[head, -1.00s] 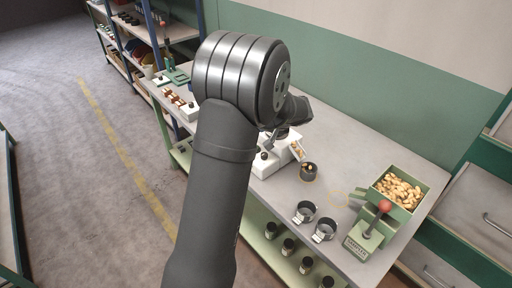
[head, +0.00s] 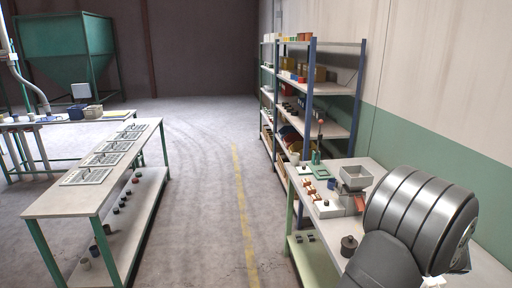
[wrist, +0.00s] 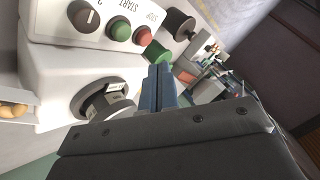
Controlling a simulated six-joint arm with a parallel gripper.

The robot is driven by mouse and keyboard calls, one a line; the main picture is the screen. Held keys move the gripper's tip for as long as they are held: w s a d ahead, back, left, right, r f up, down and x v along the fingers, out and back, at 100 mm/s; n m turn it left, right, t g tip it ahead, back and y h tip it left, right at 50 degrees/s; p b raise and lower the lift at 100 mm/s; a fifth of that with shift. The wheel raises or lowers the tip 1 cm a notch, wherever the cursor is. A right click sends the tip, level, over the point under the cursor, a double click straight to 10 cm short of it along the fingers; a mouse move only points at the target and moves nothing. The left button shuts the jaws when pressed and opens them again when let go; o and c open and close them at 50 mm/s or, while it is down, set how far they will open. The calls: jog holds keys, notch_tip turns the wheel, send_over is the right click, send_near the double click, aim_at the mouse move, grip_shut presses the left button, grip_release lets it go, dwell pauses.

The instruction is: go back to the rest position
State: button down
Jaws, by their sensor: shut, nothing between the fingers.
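My gripper (wrist: 158,82) is in the wrist view with its two blue-grey fingers together and nothing between them. It points past a white machine (wrist: 60,68) with a dark knob, a green button (wrist: 118,31) and a red button (wrist: 142,37). The gap between fingers and machine is hard to judge. In the head view my arm's dark rounded joint fills the lower right, over the workbench (head: 488,270), and I cannot make out the gripper there.
A grey hopper (head: 356,178) stands on the bench beside the arm, with a dark weight-like object (head: 348,246) nearer. A blue-posted shelf (head: 322,42) stands behind. A long table (head: 60,201) is at left. The floor (head: 205,195) between is clear. Nuts (wrist: 12,109) show at the wrist view's left edge.

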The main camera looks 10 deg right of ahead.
notch_tip(320, 180, up, 4)
jog(key=shift+r, duration=0.25)
